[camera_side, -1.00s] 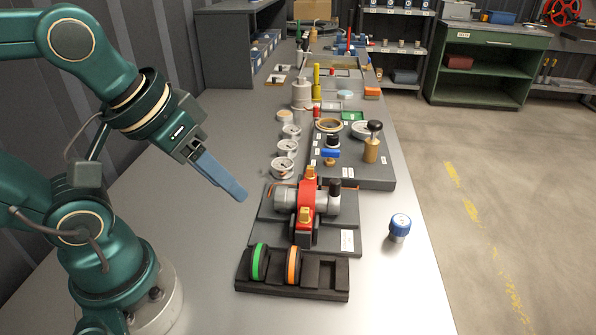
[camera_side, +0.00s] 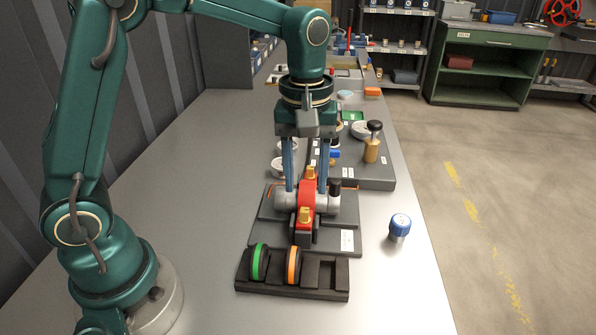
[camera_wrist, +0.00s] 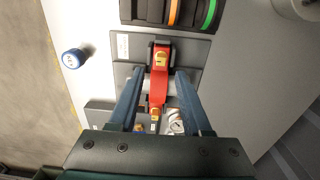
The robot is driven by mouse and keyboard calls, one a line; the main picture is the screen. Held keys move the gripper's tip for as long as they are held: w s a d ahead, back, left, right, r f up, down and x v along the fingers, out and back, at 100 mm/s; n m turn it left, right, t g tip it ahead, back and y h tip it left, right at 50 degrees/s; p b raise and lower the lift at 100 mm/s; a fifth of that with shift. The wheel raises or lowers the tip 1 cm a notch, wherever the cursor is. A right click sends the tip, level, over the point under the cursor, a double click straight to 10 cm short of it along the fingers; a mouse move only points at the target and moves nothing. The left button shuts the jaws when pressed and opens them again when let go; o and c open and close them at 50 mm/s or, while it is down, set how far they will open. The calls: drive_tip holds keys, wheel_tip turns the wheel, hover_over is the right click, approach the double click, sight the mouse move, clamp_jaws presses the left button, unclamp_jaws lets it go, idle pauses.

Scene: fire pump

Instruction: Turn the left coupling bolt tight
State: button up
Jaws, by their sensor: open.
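The small pump stands on a dark grey base plate (camera_side: 345,242) with a red coupling (camera_side: 308,194) across its grey body. Two brass bolts top the coupling: a far one (camera_side: 310,173) and a near one (camera_side: 305,214). In the wrist view they appear as an upper bolt (camera_wrist: 160,58) and a lower bolt (camera_wrist: 155,113). I cannot tell which is called left. My gripper (camera_side: 306,188) is open, pointing down, with its blue fingers on either side of the coupling. In the wrist view the fingers (camera_wrist: 160,72) flank the red part with nothing between them gripped.
A black rack (camera_side: 325,290) with a green ring (camera_side: 258,262) and an orange ring (camera_side: 293,265) lies in front of the pump. A blue-capped jar (camera_side: 400,226) stands to the right. A grey tool board (camera_side: 375,175) lies behind.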

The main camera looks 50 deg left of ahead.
sight(304, 210)
drive_tip(key=shift+s+f, duration=0.1)
drive_tip(key=shift+f, duration=2.65)
clamp_jaws()
